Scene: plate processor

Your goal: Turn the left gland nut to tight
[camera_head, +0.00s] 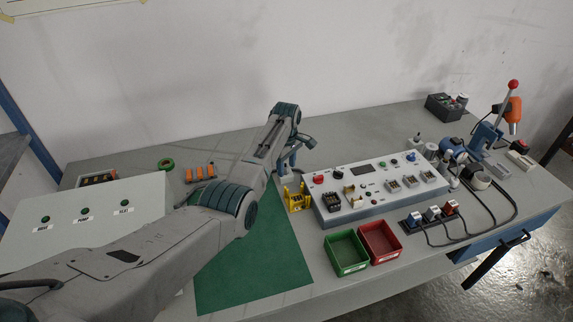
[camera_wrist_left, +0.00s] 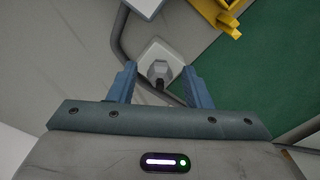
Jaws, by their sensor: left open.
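In the left wrist view a grey gland nut (camera_wrist_left: 158,71) sits on a pale square block (camera_wrist_left: 160,52). A dark cable runs from the nut toward the gripper. My left gripper (camera_wrist_left: 159,69) is open, with one blue finger on each side of the nut and a visible gap to each. How far the fingertips are above or below the nut is hard to tell. In the head view my left gripper (camera_head: 291,158) points down just behind the yellow stand, and the nut is hidden there. My right gripper is out of view.
A yellow stand (camera_head: 296,199) is close to my left gripper. The control panel (camera_head: 338,174) stands to its right, with green (camera_head: 346,251) and red (camera_head: 380,241) bins in front. A green mat (camera_head: 255,260) is clear in front. A drill press (camera_head: 488,135) stands far right.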

